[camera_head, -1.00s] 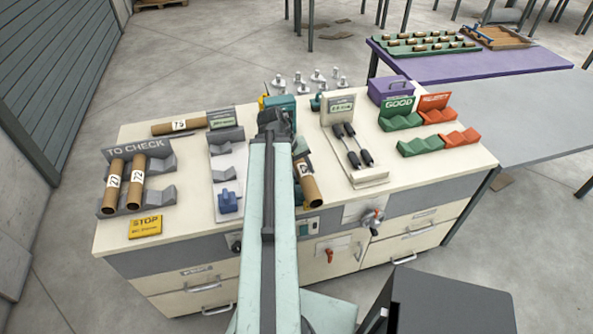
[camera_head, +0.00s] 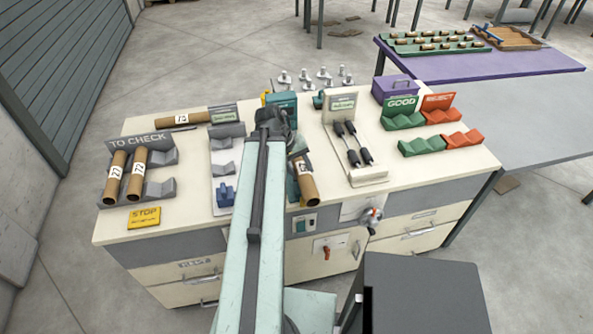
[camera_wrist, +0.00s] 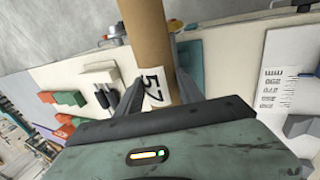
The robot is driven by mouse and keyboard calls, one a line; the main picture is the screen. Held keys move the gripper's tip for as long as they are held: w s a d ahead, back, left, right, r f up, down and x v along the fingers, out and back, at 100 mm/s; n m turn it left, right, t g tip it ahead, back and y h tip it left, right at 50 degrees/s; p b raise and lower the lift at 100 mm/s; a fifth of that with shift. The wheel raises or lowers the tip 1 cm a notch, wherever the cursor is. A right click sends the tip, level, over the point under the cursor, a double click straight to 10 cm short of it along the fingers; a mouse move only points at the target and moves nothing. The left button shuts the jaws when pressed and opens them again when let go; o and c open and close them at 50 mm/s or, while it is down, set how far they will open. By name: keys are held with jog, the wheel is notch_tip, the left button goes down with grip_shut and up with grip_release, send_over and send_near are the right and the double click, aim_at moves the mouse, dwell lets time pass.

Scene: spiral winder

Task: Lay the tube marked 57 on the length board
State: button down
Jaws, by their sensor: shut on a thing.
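The brown cardboard tube marked 57 (camera_wrist: 150,50) is between the fingers of my gripper (camera_wrist: 150,95) in the wrist view, its label facing the camera. In the head view the tube (camera_head: 306,188) shows just right of my arm, tilted above the bench front; my arm hides part of it and most of my gripper (camera_head: 272,122). The length board (camera_head: 221,179), a pale plate with grey V-cradles and a blue stop (camera_head: 225,195), lies left of my arm. Its cradles look empty. The wrist view shows a pale marked plate, probably this board (camera_wrist: 272,85), at right.
The TO CHECK rack (camera_head: 160,188) with two tubes stands at left, a yellow STOP plate (camera_head: 144,217) before it. Another tube (camera_head: 180,120) lies behind. A roller device (camera_head: 355,155), green GOOD cradles (camera_head: 421,146) and red reject cradles (camera_head: 461,140) stand right.

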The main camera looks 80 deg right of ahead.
aim_at(302, 167)
jog(key=shift+s, duration=0.1)
jog(key=shift+s+r+p, duration=0.15)
jog(key=shift+r+p, duration=4.3)
jog(key=shift+r, duration=0.05)
